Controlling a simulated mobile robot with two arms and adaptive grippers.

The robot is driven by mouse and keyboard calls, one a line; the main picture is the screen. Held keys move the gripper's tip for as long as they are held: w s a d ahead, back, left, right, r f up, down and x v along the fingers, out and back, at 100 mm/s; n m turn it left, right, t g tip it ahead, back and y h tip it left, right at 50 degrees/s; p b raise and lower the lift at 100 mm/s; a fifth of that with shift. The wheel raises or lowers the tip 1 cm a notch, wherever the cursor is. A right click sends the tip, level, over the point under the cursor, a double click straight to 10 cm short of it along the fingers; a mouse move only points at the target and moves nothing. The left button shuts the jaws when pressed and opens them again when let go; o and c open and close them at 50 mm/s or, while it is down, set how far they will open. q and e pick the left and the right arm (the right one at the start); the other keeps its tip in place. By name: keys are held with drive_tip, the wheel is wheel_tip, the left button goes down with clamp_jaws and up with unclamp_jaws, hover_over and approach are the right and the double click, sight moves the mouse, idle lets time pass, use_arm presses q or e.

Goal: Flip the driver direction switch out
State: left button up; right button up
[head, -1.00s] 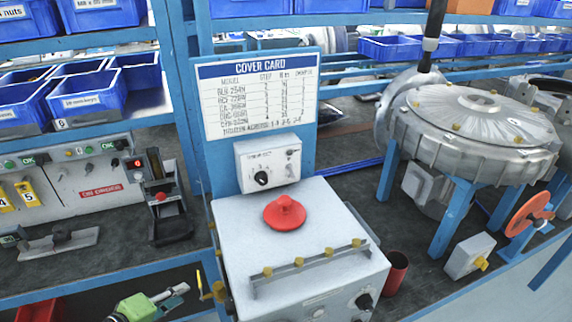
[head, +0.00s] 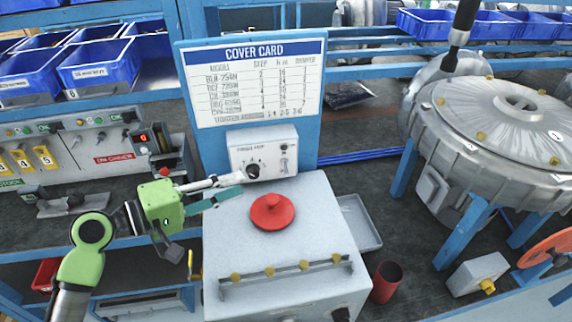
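A small white control box (head: 264,150) stands behind the larger white housing, under the cover card. It has a black dial knob (head: 253,171) at left and a small upright switch (head: 284,160) at right; its lettering and position are too small to read. My green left gripper (head: 241,184) reaches in from the left, its fingertips just in front of the box, below and left of the knob. A narrow gap shows between its pale and teal fingers, with nothing held. Contact with the box cannot be told. My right gripper is out of view.
The white housing (head: 250,240) carries a red knob (head: 272,211) on top and a rail with brass knobs near its front. The cover card (head: 258,82) stands behind. A round metal blower (head: 500,130) is at right. A red cup (head: 386,282) stands beside the housing.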

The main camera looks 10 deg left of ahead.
sight(285, 167)
use_arm(q)
drive_tip(key=x, duration=0.1)
drive_tip(key=p+x, duration=0.1)
drive_tip(key=x, duration=0.1)
drive_tip(key=p+x, duration=0.1)
drive_tip(key=shift+w+d+r, duration=0.25)
drive_tip(key=shift+w+d, duration=0.05)
drive_tip(key=shift+d, duration=0.05)
drive_tip(key=p+x, duration=0.2)
drive_tip(key=x, duration=0.5)
drive_tip(key=shift+f, duration=0.2)
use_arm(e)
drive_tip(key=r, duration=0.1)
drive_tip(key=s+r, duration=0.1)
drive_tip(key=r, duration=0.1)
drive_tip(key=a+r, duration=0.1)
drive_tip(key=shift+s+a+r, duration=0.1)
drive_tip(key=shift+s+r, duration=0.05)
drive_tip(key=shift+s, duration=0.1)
